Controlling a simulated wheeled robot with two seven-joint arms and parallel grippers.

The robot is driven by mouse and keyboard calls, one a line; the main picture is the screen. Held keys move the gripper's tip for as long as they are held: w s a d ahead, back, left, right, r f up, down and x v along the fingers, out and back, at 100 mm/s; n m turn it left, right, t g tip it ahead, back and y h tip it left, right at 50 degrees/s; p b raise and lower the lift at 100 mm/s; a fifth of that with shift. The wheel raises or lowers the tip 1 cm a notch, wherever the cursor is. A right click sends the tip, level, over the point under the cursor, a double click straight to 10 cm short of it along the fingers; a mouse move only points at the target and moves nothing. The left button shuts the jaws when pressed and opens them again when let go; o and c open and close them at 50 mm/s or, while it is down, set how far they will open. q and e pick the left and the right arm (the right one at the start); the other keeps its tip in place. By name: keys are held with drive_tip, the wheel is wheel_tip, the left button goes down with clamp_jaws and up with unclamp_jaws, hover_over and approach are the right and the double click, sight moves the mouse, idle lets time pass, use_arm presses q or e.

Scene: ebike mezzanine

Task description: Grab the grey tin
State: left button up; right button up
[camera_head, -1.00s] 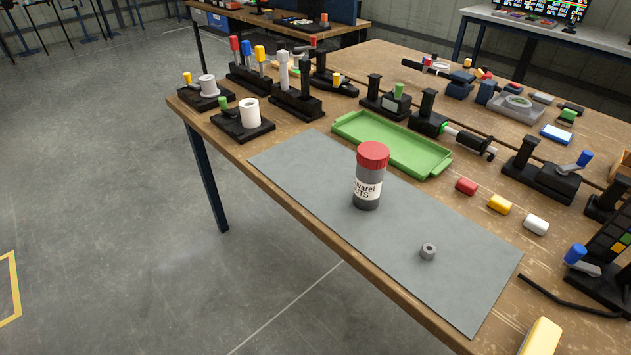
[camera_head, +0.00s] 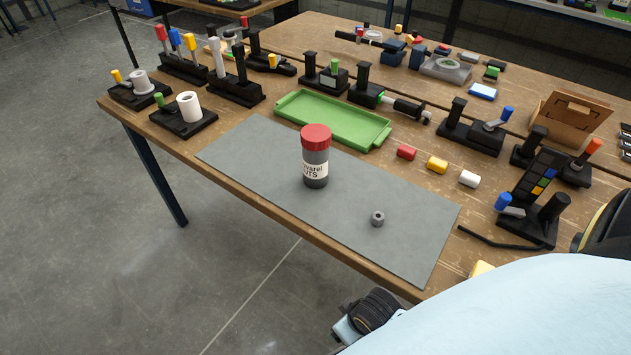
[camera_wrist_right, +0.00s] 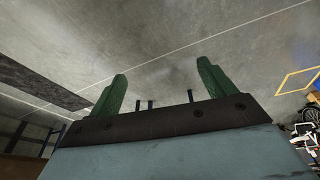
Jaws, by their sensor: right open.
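The grey tin (camera_head: 315,178) stands upright on the grey mat (camera_head: 250,153), with a red lid and a white label of partly readable dark text. Grey floor lies beyond the fingers, and the tin is not in that view. My left gripper is not in view.
A green tray (camera_head: 335,119) lies behind the mat. Black fixtures line the table's back and left. My pale blue arm covers the lower right. The mat around the tin is clear.

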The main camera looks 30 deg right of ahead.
sight(320, 158)
wheel_tip(320, 158, up, 15)
drive_tip(key=w+t+p, duration=0.1)
drive_tip(key=w+p, duration=0.1)
drive_tip(key=w+d+r+t, duration=0.1)
drive_tip(key=w+d+r, duration=0.1)
drive_tip(key=w, duration=0.1)
drive_tip(key=w+d+r+m+t, duration=0.1)
drive_tip(key=w+d+r+t, duration=0.1)
drive_tip(key=w, duration=0.2)
drive_tip(key=w+d+r+m+t+h, duration=0.1)
drive_tip(key=w+d+r+t, duration=0.1)
drive_tip(key=w, duration=0.1)
drive_tip(key=shift+w+d, duration=0.15)
drive_tip(key=shift+w, duration=0.25)
drive_tip(key=w+d+t, duration=0.1)
drive_tip(key=w, duration=0.3)
drive_tip(key=w+d+r+t, duration=0.1)
drive_tip(key=w+t, duration=0.1)
drive_tip(key=w, duration=0.3)
drive_tip(key=w+d+r+t, duration=0.1)
drive_tip(key=w+d, duration=0.1)
drive_tip(key=w, duration=0.3)
drive_tip(key=shift+r, duration=0.25)
drive_tip(key=shift+d+x, duration=0.15)
drive_tip(key=shift+x, duration=1.4)
drive_tip(key=shift+d+x, duration=0.2)
drive_tip(key=shift+x, duration=1.3)
drive_tip(key=shift+r, duration=0.1)
drive_tip(key=shift+r, duration=0.1)
drive_tip(key=c, duration=1.3)
